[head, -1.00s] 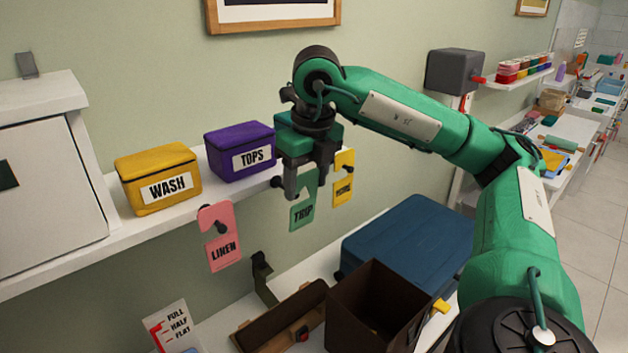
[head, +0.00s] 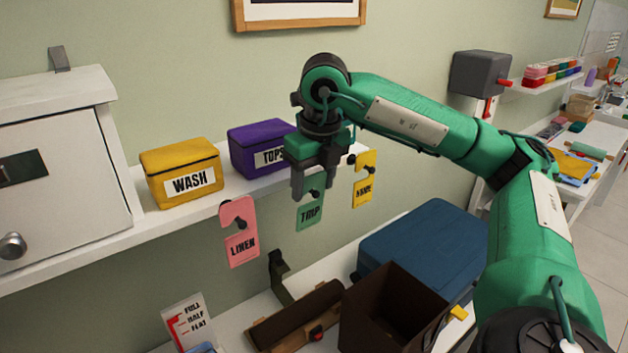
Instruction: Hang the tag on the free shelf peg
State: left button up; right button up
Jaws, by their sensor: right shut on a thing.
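My right gripper (head: 313,180) points down at the shelf's front edge, shut on the green TRIP tag (head: 310,214), which hangs upright below the fingers. A dark round knob shows at the tag's upper part, between the fingers. I cannot tell whether it is through the tag's hole or only close to it. The pink LINEN tag (head: 241,247) hangs on a dark peg to the left. A yellow tag (head: 364,190) hangs on a peg to the right. The fingers hide the middle peg's base. My left gripper is not in view.
The white shelf (head: 150,226) carries a yellow WASH box (head: 181,173) and a purple TOPS box (head: 258,138), partly behind my gripper. A white cabinet (head: 60,175) stands at left. Below are a blue case (head: 425,240) and an open brown box (head: 392,310).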

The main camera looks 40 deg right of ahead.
jog(key=o, duration=1.7)
jog(key=shift+r, duration=0.15)
jog(key=shift+s+a+r+p, duration=0.1)
jog(key=shift+s+r+p, duration=0.1)
jog(key=shift+r+p, duration=0.9)
jog(key=shift+s+r+p, duration=0.2)
jog(key=shift+r+p, duration=0.35)
jog(key=shift+r, duration=0.9)
jog(key=shift+s+a+r+p, duration=0.1)
jog(key=shift+s+r+p, duration=0.1)
jog(key=shift+r+p, duration=0.9)
